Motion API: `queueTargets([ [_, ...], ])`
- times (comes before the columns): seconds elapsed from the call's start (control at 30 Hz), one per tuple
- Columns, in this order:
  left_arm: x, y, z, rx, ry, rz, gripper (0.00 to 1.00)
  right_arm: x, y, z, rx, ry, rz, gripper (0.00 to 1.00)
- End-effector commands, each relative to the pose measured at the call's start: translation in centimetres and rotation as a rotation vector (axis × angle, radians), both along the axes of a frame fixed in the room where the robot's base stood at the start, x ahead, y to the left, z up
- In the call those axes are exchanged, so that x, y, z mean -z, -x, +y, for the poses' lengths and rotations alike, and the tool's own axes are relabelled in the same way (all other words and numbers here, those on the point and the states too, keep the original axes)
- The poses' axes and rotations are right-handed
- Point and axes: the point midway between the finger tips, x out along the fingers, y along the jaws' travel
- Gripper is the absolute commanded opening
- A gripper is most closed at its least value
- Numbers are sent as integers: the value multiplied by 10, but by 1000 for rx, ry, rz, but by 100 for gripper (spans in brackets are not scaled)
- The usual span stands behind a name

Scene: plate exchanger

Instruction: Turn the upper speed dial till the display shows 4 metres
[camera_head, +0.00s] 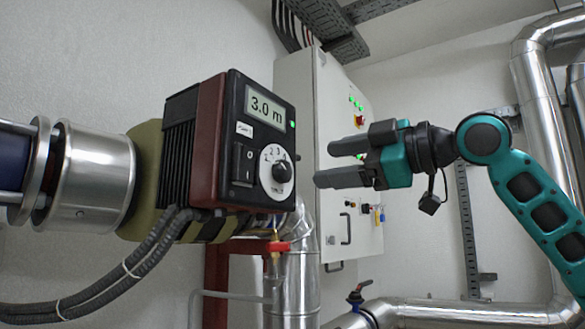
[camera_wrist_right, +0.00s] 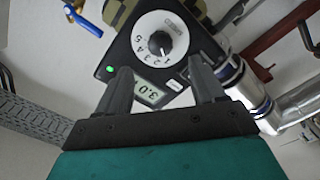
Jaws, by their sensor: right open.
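The pump's control box (camera_head: 225,145) is dark red and black, with a lit display (camera_head: 265,107) reading 3.0 m. Below the display is a white dial plate with numbers and a black speed dial knob (camera_head: 282,171); only this one dial shows. The knob also shows in the right wrist view (camera_wrist_right: 160,42), beyond my fingers. My right gripper (camera_head: 322,163) is open and empty, to the right of the knob and apart from it, its fingers pointing left at the box. In the wrist view the display lies between the fingers, partly hidden. My left gripper is not in view.
A black rocker switch (camera_head: 242,163) sits left of the dial. A grey cabinet (camera_head: 345,140) with lights and a red button stands behind my gripper. A red-handled valve (camera_head: 276,246) is below the box. Thick grey cables (camera_head: 135,265) hang at the left. Shiny pipes run at the right.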

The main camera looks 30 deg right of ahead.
Motion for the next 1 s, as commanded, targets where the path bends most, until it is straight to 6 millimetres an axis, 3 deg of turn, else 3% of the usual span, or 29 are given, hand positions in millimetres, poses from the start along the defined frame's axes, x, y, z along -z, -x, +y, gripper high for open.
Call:
queueTargets([
  [0.2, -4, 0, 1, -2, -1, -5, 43, -1, -42, 18, -2, 2, 2, 68],
  [0.4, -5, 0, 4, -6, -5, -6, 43, -1, -66, 28, -1, 0, 1, 68],
  [0.83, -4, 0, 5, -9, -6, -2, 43, 0, -75, 31, 0, 1, 0, 68],
  [1.0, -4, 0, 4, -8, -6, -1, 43, 0, -74, 31, 0, 1, 0, 51],
])
